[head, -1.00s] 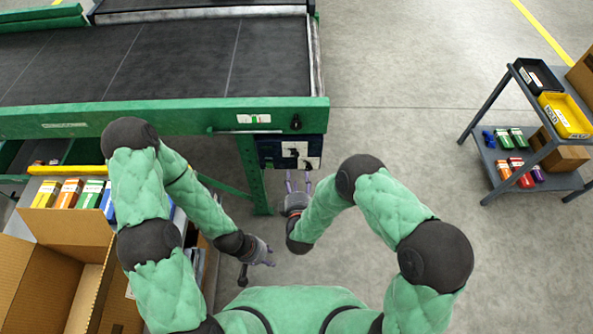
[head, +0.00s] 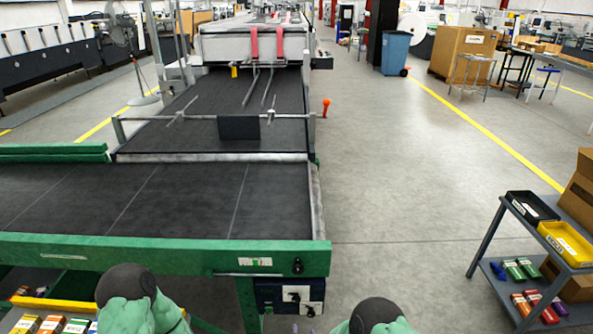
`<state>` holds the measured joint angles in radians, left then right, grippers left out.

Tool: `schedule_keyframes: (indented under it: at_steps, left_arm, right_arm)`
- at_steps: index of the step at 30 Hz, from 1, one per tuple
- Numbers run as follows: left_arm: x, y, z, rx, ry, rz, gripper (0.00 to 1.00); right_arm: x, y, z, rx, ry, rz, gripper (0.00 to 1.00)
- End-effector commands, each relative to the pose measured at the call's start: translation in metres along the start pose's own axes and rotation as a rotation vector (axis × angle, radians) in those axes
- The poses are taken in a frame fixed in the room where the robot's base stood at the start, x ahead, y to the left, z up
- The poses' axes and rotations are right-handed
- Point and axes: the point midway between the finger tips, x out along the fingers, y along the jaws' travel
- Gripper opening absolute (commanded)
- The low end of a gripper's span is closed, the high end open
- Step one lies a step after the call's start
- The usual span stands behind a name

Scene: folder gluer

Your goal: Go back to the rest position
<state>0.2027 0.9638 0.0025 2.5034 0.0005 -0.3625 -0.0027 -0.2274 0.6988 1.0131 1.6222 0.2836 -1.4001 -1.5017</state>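My two arms show only at the bottom edge: a dark joint and green sleeve of mine at lower left, another at lower right. My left gripper is out of view below the frame. Whether these fingers are open or shut is too cut off to tell. Nothing held is visible.
The black belt (head: 150,200) runs back to the machine (head: 250,45). A grey cart (head: 490,250) with a black bin (head: 531,207), a yellow bin (head: 567,243) and coloured cartons stands at right. Cartons (head: 50,325) lie at lower left. The floor between conveyor and cart is clear.

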Motion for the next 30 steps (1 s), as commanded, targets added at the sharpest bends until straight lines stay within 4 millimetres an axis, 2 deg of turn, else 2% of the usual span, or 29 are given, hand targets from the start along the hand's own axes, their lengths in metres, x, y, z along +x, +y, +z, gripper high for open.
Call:
schedule_keyframes:
  at_steps: [4,8,11,18,21,24,30]
  left_arm:
    - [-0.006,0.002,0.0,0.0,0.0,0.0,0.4]
    - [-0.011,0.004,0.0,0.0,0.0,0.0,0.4]
    - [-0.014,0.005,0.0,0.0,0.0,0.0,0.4]
    - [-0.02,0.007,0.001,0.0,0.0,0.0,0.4]
    - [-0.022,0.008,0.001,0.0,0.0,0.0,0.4]
    - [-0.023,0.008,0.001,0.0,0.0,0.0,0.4]
    - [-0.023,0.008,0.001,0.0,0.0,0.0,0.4]
  right_arm:
    - [-0.006,-0.022,0.031,0.312,-0.082,-0.229,0.56]
    - [-0.027,-0.043,0.055,0.593,-0.201,-0.416,0.56]
    - [-0.052,-0.058,0.071,0.806,-0.327,-0.544,0.56]
    - [-0.135,-0.081,0.099,1.246,-0.71,-0.774,0.56]
    - [-0.166,-0.086,0.104,1.361,-0.85,-0.823,0.56]
    - [-0.185,-0.087,0.106,1.43,-0.946,-0.849,0.56]
    - [-0.197,-0.089,0.107,1.468,-1.003,-0.862,0.56]
